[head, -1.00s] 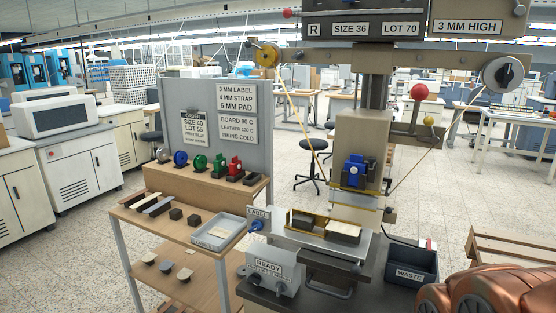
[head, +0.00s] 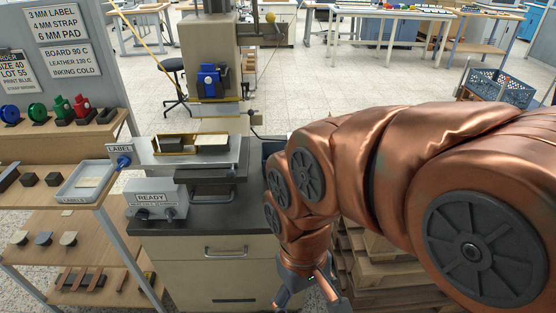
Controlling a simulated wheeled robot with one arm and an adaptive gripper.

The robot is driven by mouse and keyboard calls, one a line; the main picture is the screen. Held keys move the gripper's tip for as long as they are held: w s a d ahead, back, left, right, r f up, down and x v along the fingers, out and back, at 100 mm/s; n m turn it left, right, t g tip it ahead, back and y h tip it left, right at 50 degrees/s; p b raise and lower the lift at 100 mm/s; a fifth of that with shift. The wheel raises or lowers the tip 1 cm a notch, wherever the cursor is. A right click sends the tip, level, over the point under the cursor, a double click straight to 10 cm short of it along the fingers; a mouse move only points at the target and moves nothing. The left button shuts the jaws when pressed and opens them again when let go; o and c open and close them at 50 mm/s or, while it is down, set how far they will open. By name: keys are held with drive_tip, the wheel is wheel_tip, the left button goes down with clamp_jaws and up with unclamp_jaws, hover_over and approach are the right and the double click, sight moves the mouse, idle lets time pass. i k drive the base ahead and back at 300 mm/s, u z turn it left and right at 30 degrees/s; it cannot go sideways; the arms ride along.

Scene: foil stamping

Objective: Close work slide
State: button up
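The work slide (head: 165,159) is a flat metal plate on the press bench, drawn out in front of the press column. It carries a yellow-edged fixture (head: 177,144) with a dark block and a pale block. A dark bracket with a curved handle (head: 207,201) sits at its front. The press head with a blue part (head: 208,79) stands behind the slide. My gripper (head: 310,300) hangs low at the bottom edge, right of the bench cabinet and below the slide. Its fingers are spread and nothing shows between them; the lower ends are near the picture edge.
A grey control box marked READY (head: 150,198) stands left of the handle. A LABELS tray (head: 85,183) and a wooden shelf rack (head: 50,213) are at the left. Stacked wooden pallets (head: 375,262) lie behind my arm at the right. A dark bin is mostly hidden behind my arm.

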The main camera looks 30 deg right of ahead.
sight(197, 182)
drive_tip(key=u, duration=1.1)
drive_tip(key=k, duration=0.45)
drive_tip(key=u, duration=0.95)
